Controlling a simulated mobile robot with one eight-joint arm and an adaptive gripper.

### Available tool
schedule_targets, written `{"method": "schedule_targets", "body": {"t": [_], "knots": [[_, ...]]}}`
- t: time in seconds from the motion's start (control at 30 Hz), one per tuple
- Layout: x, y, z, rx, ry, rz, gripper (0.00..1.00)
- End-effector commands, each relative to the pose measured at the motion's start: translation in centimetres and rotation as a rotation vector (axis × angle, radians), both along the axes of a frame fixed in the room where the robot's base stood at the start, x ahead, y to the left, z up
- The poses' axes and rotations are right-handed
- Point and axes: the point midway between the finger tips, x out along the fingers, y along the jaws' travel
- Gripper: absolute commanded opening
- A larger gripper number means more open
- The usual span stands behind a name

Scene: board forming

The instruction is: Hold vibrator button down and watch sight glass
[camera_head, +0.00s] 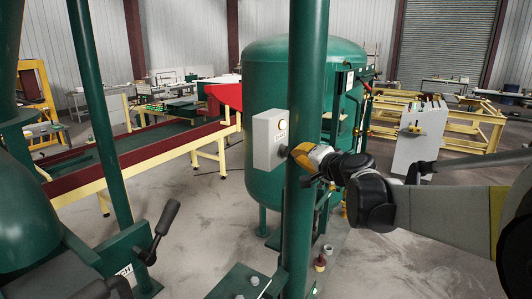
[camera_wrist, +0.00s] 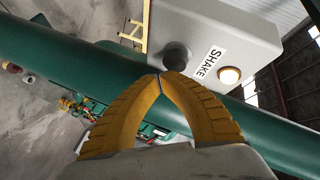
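A grey control box (camera_head: 268,140) is fixed to a green upright post. In the wrist view, the box (camera_wrist: 235,35) has a black round button (camera_wrist: 177,57), a "SHAKE" label (camera_wrist: 209,62) and a glowing lamp (camera_wrist: 229,75). The lit lamp (camera_head: 282,124) also shows in the head view. My gripper (camera_head: 300,153) reaches in from the right with its yellow fingers at the button. In the wrist view, the fingertips (camera_wrist: 162,80) meet with nothing between them, at the button's near edge. I cannot tell whether the button is pressed in. I cannot make out a sight glass.
The green post (camera_head: 305,75) stands close beside my gripper. A large green tank (camera_head: 262,75) stands behind it. A green machine with a black-handled lever (camera_head: 163,225) is at the lower left. A long yellow-legged conveyor (camera_head: 150,150) runs behind.

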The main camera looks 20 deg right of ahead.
Motion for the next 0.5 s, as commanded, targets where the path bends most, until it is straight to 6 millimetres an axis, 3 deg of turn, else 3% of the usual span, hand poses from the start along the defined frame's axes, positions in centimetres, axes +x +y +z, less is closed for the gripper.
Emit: {"method": "schedule_targets", "body": {"t": [0.5], "knots": [[0.55,0.42,0.0,0.0,0.0,0.0,0.0]]}}
